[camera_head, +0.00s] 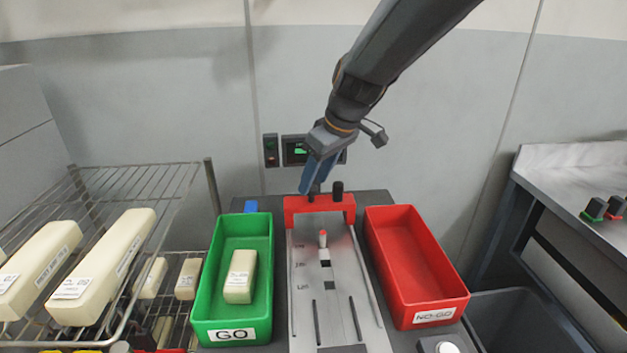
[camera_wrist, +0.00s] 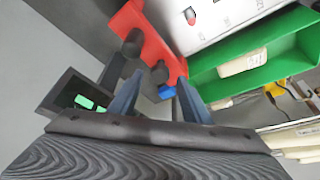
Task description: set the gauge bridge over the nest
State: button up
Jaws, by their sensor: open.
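The red gauge bridge (camera_head: 320,203) stands across the far end of a grey metal plate (camera_head: 306,320). It has two dark knobs on top; it also shows in the wrist view (camera_wrist: 152,42). My gripper (camera_head: 314,190) is open at the bridge's left knob. In the wrist view, my gripper (camera_wrist: 160,78) has one blue finger on each side of that knob (camera_wrist: 160,72); I cannot tell whether they touch it. A small pale piece with a red-tipped pin (camera_head: 323,239) sits on the plate in front of the bridge. I cannot tell exactly which part is the nest.
A green GO bin (camera_head: 207,310) holding a cream block (camera_head: 240,277) stands left of the plate. An empty red NO-GO bin (camera_head: 408,262) stands right. A wire rack (camera_head: 187,185) with cream blocks is at far left. A small screen (camera_head: 296,150) is on the wall behind.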

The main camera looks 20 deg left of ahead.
jog(key=shift+x, duration=0.85)
